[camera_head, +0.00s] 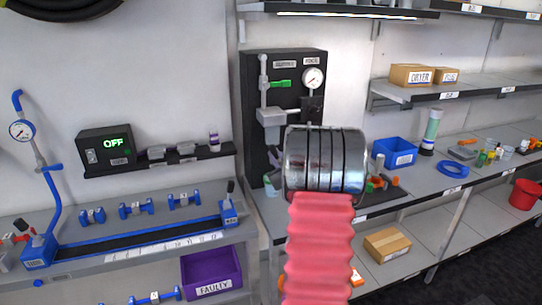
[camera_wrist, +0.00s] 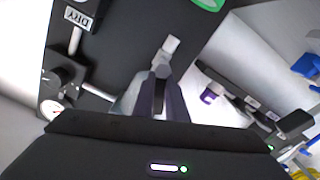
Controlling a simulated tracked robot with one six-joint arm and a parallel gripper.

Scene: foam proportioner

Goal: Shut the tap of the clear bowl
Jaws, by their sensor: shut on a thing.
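The black panel (camera_head: 285,65) on the wall carries a gauge (camera_head: 313,78), a green handle (camera_head: 280,84) and a grey block (camera_head: 273,117). A pale, see-through shape low beside the panel, probably the clear bowl (camera_head: 271,184), is partly covered by my arm in the head view. In the wrist view a pale rounded body (camera_wrist: 128,98) shows just left of my gripper (camera_wrist: 162,78). My gripper is shut on a small pale stub, seemingly the tap (camera_wrist: 170,44), which sticks out past the fingertips. The tap's exact setting cannot be told.
A blue bin (camera_head: 394,153) and several small items stand on the bench right of my arm. A box reading OFF (camera_head: 106,147) and a narrow shelf (camera_head: 200,158) are left of the panel. A purple bin (camera_head: 211,272) sits lower left.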

